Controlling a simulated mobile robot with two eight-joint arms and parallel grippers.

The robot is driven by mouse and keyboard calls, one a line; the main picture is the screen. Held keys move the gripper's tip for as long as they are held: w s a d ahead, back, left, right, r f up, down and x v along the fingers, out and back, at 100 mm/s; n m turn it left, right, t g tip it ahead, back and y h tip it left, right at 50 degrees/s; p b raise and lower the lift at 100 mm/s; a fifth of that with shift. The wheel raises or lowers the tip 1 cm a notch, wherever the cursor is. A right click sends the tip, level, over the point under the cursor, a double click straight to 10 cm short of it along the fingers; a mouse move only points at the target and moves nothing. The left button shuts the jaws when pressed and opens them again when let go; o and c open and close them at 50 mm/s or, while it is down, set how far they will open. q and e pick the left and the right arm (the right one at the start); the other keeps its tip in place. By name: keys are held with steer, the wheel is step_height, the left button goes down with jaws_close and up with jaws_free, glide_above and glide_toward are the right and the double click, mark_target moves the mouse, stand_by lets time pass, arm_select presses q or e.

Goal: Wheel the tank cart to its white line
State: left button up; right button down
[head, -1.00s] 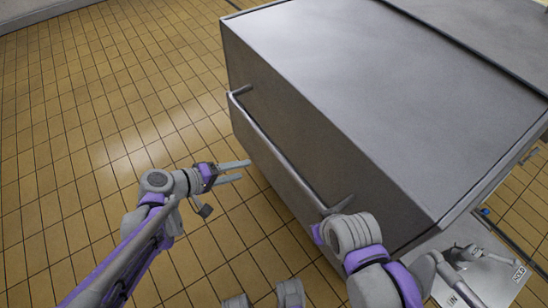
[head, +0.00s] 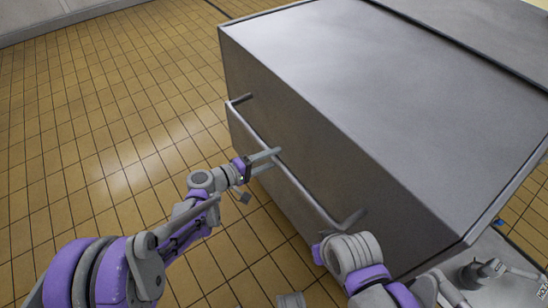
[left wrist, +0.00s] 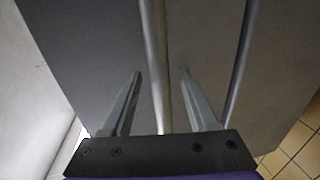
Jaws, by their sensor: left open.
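The tank cart (head: 370,90) is a large grey metal box that fills the right half of the head view. A long bar handle (head: 306,192) runs along its near side, with a bent end at each side. My left gripper (head: 277,156) is open at the middle of this bar. In the left wrist view the bar (left wrist: 154,40) passes between the two open fingers (left wrist: 160,72), with gaps on both sides. My right arm reaches in at the lower right, but its gripper is hidden. No white line shows.
Yellow-brown tiled floor (head: 110,110) lies clear to the left of the cart. A pale wall (head: 40,20) stands at the top left. At the lower right, a grey surface beside the cart carries small grey items (head: 490,268).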

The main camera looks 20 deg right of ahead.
arm_select(q)
steer(key=shift+w+d+f, duration=0.1)
steer(key=shift+w+d, duration=0.15)
steer(key=shift+d, duration=0.3)
jaws_close()
stand_by(1.1)
